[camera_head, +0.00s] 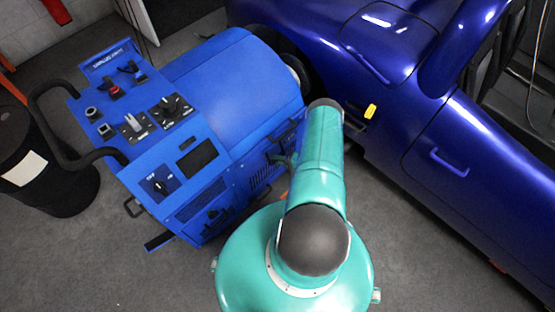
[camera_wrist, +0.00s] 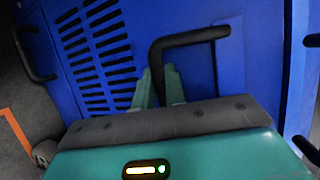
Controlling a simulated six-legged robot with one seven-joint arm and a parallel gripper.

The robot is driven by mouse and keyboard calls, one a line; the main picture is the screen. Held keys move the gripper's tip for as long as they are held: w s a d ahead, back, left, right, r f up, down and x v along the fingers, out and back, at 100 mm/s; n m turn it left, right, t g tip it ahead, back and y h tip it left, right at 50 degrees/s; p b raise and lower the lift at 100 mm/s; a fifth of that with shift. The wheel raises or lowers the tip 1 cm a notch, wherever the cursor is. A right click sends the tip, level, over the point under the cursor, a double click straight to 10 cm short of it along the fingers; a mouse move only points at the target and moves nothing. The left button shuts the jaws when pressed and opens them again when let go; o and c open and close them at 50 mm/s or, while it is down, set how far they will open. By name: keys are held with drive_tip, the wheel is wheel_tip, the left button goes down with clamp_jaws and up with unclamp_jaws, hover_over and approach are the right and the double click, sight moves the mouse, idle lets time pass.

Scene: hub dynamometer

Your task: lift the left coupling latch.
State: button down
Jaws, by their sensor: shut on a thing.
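The left coupling latch (camera_wrist: 190,38) shows in the wrist view as a black bent bar on the blue side of the dynamometer. One leg runs level to the right and the other runs down between my fingers. My gripper (camera_wrist: 159,78) has its two teal fingers on either side of the lower leg and is shut on it. The gripper's own body hides the lower end of that leg. In the head view the blue dynamometer (camera_head: 235,75) stands left of my arm, and my arm largely hides the latch.
A blue car (camera_head: 400,110) stands close on the right of the dynamometer. A black drum (camera_head: 40,165) stands at the far left. In the wrist view, vent slots (camera_wrist: 95,50) and a black side handle (camera_wrist: 35,55) lie left of the latch. Grey floor is clear at lower left.

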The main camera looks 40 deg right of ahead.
drive_tip(key=s+r+m+g+h, duration=0.2)
drive_tip(key=r+g, duration=0.4)
drive_tip(key=g, duration=0.5)
drive_tip(key=shift+s+d+r+m+g, duration=0.15)
drive_tip(key=shift+s+r+m+g, duration=0.25)
drive_tip(key=shift+s, duration=1)
drive_tip(key=shift+r, duration=0.1)
drive_tip(key=c, duration=1.7)
unclamp_jaws()
drive_tip(key=shift+c, duration=0.2)
drive_tip(key=v, duration=1.3)
drive_tip(key=shift+r, duration=0.35)
